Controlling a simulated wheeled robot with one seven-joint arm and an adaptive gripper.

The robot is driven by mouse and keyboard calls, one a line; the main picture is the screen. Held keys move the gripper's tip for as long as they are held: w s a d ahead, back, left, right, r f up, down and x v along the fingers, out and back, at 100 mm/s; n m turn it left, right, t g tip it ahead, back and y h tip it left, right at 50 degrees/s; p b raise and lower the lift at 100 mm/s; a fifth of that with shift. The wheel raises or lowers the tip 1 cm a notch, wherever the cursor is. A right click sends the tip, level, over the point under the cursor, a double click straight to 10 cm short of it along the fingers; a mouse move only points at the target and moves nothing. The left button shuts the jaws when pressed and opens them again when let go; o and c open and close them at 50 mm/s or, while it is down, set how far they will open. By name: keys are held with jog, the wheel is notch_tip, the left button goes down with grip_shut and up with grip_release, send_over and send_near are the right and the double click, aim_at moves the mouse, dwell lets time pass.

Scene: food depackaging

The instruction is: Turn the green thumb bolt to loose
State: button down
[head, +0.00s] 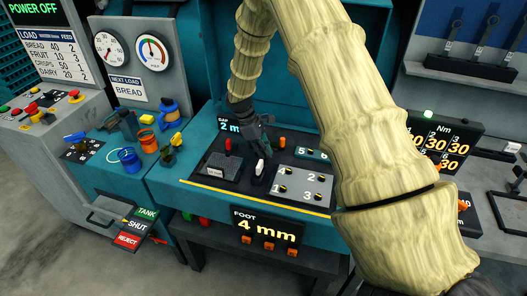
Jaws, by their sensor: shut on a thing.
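My gripper (258,142) is at the middle of the teal machine's sloped black panel (215,185), reaching down from my arm. Its dark fingers are closed. The green thumb bolt does not show clearly; what lies between the fingers is small and mostly hidden by them, most likely the bolt. A white upright piece (260,168) stands just below the fingers. The gap display (230,126), reading 2 m with its right part hidden, is beside the gripper.
A red-knobbed lever (228,147) stands left of the gripper and an orange knob (282,142) right of it. A numbered plate (302,184) lies to the lower right. The foot display (266,227) reads 4 mm. My arm hides much of the right side.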

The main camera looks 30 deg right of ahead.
jog(key=shift+d, duration=0.1)
jog(key=c, duration=1.6)
grip_release()
jog(key=shift+r, duration=0.15)
jog(key=v, duration=1.1)
jog(key=shift+r, duration=0.3)
jog(key=shift+w+r, duration=0.1)
